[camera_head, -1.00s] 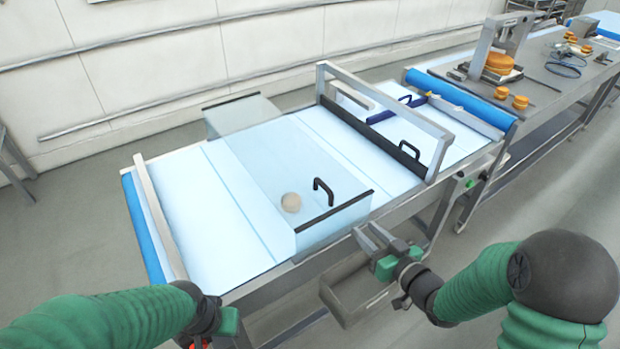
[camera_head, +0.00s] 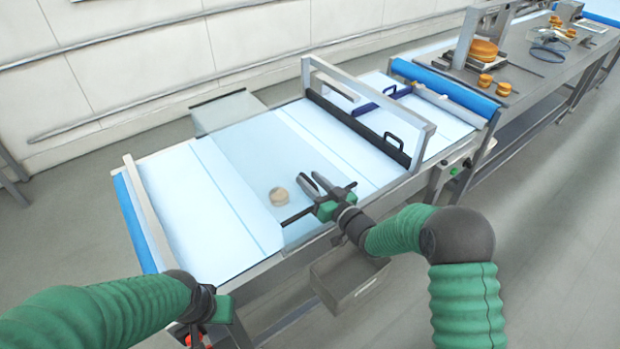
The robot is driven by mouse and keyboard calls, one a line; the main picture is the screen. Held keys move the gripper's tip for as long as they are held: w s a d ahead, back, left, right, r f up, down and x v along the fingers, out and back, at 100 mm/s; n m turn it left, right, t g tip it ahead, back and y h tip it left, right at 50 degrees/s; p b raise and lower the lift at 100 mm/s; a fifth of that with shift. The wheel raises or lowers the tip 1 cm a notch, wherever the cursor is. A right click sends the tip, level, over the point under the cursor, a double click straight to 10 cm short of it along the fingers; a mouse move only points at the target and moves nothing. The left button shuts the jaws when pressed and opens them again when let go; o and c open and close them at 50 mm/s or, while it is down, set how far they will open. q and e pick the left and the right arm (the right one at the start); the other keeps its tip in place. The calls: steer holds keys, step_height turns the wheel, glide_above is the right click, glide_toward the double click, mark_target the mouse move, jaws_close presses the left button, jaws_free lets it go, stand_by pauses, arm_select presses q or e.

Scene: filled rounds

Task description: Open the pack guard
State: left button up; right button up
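A clear, bluish guard (camera_head: 245,160) lies lowered over the conveyor, with a dark strip along its front edge. I take it to be the pack guard. Its black handle, seen earlier near the front edge, is now hidden behind my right gripper. My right gripper (camera_head: 313,184) is at the guard's front right, over the handle's place. Its two fingers are spread apart, and I cannot see the handle between them. My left gripper (camera_head: 208,338) is low at the bottom edge, off the conveyor's front left, with its fingers mostly out of view.
A round, pale bun-like item (camera_head: 279,196) shows under the guard. A steel table (camera_head: 540,75) with burgers stands far right.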

steer(key=shift+w+a, duration=0.15)
steer(key=shift+a, duration=0.05)
steer(key=shift+a, duration=0.4)
steer(key=shift+c, duration=0.7)
steer(key=shift+a, duration=0.15)
steer(key=c, duration=0.5)
steer(key=shift+d+f, duration=0.1)
steer(key=shift+d, duration=0.2)
jaws_close()
steer(key=shift+a+f, duration=0.1)
steer(key=shift+a, duration=0.05)
